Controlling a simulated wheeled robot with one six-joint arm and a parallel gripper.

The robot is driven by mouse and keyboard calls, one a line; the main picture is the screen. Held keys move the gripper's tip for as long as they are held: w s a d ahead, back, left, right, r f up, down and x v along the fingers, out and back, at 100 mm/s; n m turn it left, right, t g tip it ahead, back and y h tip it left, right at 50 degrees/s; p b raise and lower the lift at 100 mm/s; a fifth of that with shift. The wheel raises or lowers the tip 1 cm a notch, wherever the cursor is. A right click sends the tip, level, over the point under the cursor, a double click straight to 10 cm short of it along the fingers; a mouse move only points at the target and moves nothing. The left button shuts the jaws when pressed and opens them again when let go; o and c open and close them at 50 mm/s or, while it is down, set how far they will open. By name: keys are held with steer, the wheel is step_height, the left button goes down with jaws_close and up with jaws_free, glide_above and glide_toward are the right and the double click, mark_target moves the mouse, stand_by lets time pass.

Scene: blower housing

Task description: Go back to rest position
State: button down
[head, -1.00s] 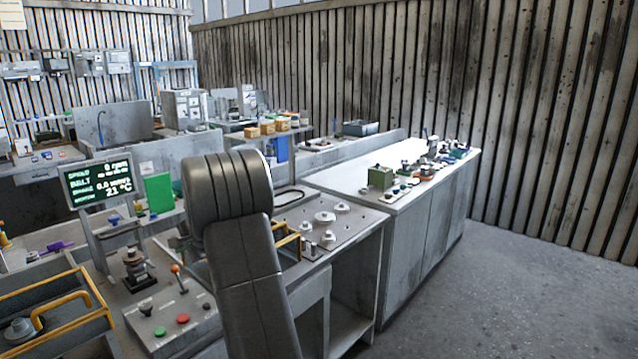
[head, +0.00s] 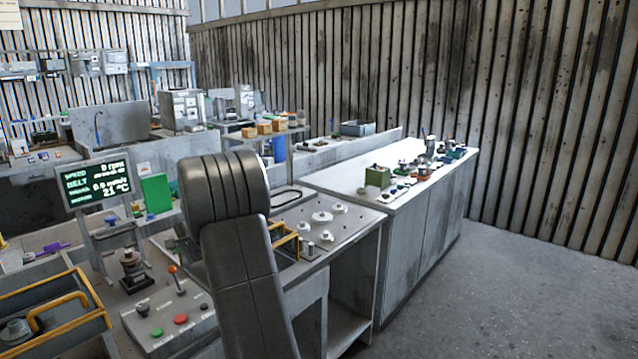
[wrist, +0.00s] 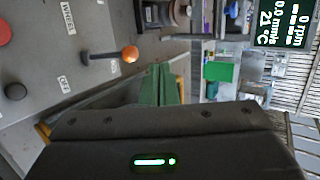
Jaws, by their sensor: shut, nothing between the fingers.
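My gripper (wrist: 159,72) shows in the wrist view as a dark body with a lit green bar and two narrow green fingers close together. It is shut with nothing between the fingers. It is over the bench area near the grey control box (wrist: 60,75) with its orange-tipped lever (wrist: 129,54).
The control box (head: 160,322) and a yellow-handled tray (head: 60,312) lie left of my arm. A display (head: 97,182) stands behind them. A bench panel with white knobs (head: 322,217) is close on the right. Open floor (head: 520,290) lies at the right.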

steer(key=d+r+b, duration=0.1)
steer(key=d+r, duration=0.3)
steer(key=r, duration=0.6)
steer(key=a+f+b, duration=0.1)
steer(key=a+f, duration=0.4)
steer(key=f, duration=0.9)
steer(key=s+d+f+b, duration=0.1)
steer(key=b, duration=0.1)
steer(key=s+d+f+b, duration=0.1)
steer(key=d+b, duration=0.1)
steer(key=shift+s, duration=0.35)
steer(key=b, duration=0.1)
steer(key=d+y+b, duration=0.1)
steer(key=b, duration=0.1)
steer(key=shift+s+f+t+b, duration=0.25)
steer(key=shift+s+t+b, duration=0.05)
steer(key=shift+t, duration=0.1)
steer(key=b, duration=0.4)
steer(key=shift+s+d+f+t+y, duration=0.25)
steer(key=shift+s+t+y, duration=0.05)
steer(key=shift+t+y, duration=0.1)
steer(key=y+b, duration=0.1)
steer(key=b, duration=0.4)
steer(key=shift+s+d+f+n+t, duration=0.25)
steer(key=shift+d+f+n+t, duration=0.05)
steer(key=shift+d+f, duration=0.05)
steer(key=b, duration=0.2)
steer(key=shift+s+d+f+y+b, duration=0.15)
steer(key=shift+y+b, duration=0.15)
steer(key=shift+b, duration=0.05)
